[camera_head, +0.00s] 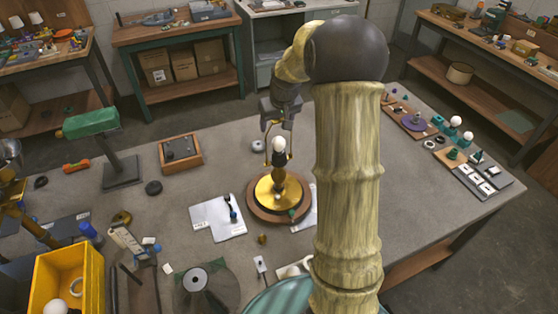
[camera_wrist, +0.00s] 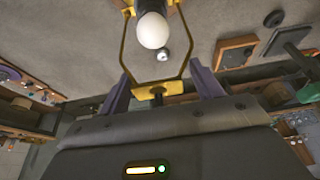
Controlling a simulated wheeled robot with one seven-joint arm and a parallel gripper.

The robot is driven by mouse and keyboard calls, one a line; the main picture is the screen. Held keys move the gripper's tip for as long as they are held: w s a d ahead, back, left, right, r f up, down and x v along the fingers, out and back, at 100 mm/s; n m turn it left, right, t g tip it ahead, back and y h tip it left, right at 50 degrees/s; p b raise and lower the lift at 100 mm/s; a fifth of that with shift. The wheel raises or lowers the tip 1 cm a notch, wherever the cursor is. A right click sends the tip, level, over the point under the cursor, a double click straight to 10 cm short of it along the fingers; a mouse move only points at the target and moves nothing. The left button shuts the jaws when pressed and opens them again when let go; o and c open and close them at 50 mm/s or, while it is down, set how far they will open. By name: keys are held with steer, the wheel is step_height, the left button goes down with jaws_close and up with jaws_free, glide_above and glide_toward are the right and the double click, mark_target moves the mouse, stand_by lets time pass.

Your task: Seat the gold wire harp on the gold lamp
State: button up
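The gold lamp (camera_head: 278,188) stands upright on a round wooden base near the middle of the bench, with a white bulb (camera_head: 279,145) at its top. My gripper (camera_head: 280,116) is above the lamp. The harp's two sides pass on either side of the bulb (camera_wrist: 152,30), which also shows there. The harp's lower ends are near the socket below the bulb; I cannot tell whether they touch their seats.
My arm covers the bench to the right of the lamp. A white sheet (camera_head: 218,217) lies left of the lamp, and a wooden tray (camera_head: 180,152) is farther left. A green-topped stand (camera_head: 92,124) and a yellow bin (camera_head: 68,277) are at the left.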

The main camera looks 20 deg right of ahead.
steer(key=shift+r, duration=0.15)
steer(key=b+v, duration=0.3)
steer(key=v, duration=1.4)
steer(key=shift+s, duration=0.1)
steer(key=s+a+f, duration=0.6)
steer(key=s+f, duration=0.3)
steer(key=f, duration=0.1)
steer(key=s+a+f+g, duration=0.1)
steer(key=s+a+f, duration=0.5)
steer(key=s+f, duration=0.4)
steer(key=shift+s+f, duration=0.35)
steer(key=shift+f, duration=0.15)
